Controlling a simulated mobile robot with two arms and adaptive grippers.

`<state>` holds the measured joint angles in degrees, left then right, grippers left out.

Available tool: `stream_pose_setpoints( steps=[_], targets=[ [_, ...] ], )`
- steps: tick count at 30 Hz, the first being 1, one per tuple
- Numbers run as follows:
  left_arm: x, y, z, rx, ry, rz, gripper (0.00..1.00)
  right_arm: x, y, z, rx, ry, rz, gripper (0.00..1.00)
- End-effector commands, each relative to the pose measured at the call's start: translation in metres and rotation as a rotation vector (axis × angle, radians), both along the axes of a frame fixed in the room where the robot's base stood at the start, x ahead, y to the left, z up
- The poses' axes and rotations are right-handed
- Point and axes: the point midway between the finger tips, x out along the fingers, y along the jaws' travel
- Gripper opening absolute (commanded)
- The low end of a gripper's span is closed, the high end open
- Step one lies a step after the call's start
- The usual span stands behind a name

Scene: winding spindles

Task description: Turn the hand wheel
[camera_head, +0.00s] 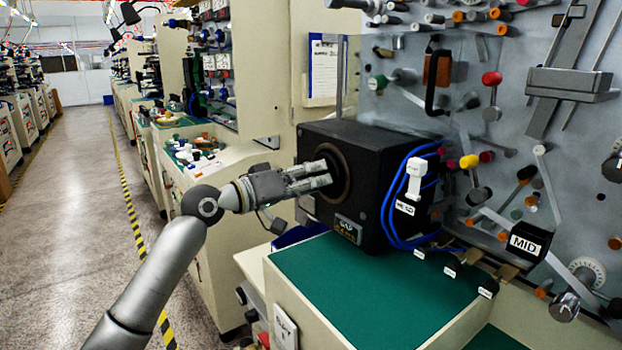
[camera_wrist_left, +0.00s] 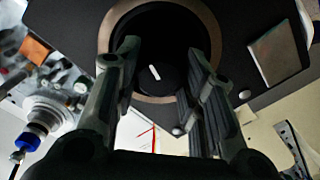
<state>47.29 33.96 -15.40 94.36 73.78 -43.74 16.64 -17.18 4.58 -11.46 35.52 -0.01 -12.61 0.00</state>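The hand wheel (camera_head: 343,170) is a dark round part with a brownish ring, on the left face of a black box (camera_head: 375,160). In the left wrist view the wheel (camera_wrist_left: 160,80) shows as a black disc with a small white mark, inside a tan ring. My left gripper (camera_head: 322,173) points at the wheel from the left. In the left wrist view its two fingers (camera_wrist_left: 160,52) stand apart on either side of the disc, with nothing clearly gripped. I cannot tell if the tips touch the wheel. My right gripper is not in view.
A green-topped bench (camera_head: 370,290) lies in front of the box. Blue cables (camera_head: 388,215) run down the box's right side. A metal panel (camera_head: 530,120) with many coloured knobs stands on the right. A clear aisle (camera_head: 75,230) runs along the left.

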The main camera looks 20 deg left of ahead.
Motion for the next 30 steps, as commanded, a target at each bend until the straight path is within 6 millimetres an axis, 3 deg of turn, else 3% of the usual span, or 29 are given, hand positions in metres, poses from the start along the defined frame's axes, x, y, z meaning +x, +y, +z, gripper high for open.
stream_pose_setpoints(
  steps=[1, 4, 17, 30],
  targets=[
    [0.0, 0.0, -0.002, 0.001, 0.003, 0.0, 0.45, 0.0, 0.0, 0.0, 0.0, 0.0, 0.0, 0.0],
    [0.0, 0.0, -0.001, 0.0, 0.002, 0.0, 0.58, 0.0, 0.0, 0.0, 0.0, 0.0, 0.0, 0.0],
    [-0.007, 0.007, 0.0, -0.002, -0.001, 0.003, 0.58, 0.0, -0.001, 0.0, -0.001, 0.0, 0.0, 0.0],
    [-0.075, 0.059, -0.002, 0.003, 0.003, 0.002, 0.58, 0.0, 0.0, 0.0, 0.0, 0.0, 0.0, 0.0]
  ],
)
